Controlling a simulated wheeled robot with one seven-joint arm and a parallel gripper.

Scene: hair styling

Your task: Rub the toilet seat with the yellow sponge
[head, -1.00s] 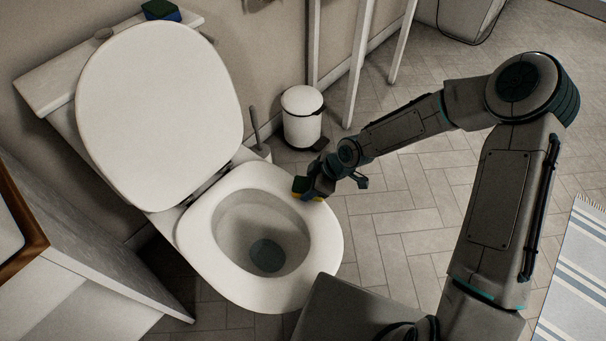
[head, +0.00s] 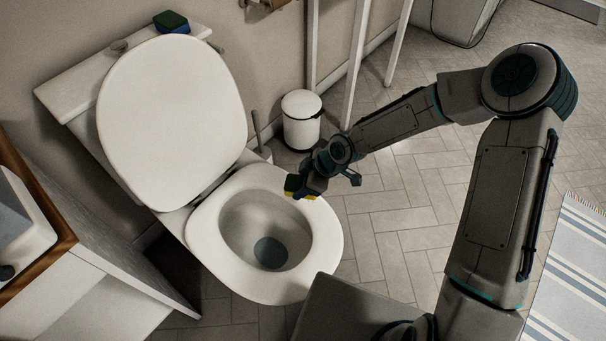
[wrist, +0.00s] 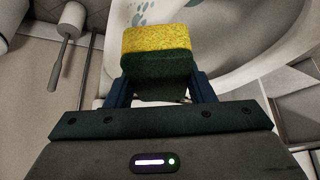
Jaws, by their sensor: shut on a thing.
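The toilet seat (head: 205,240) is white and lies down on the bowl, with the lid (head: 172,120) raised against the tank. My gripper (head: 302,187) is at the right edge of the seat and is shut on the yellow sponge (wrist: 157,40), which has a dark green scouring side. In the wrist view the sponge sticks out between the two fingers, beside the white seat rim (wrist: 245,65). Whether the sponge touches the seat I cannot tell. A second sponge, blue with a dark green top (head: 171,22), sits on the tank.
A white pedal bin (head: 302,120) and a toilet brush (head: 258,140) stand behind the seat, near the wall. A wooden-topped cabinet (head: 70,225) is at the left. Tiled floor is clear at the right, up to a striped rug (head: 580,260).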

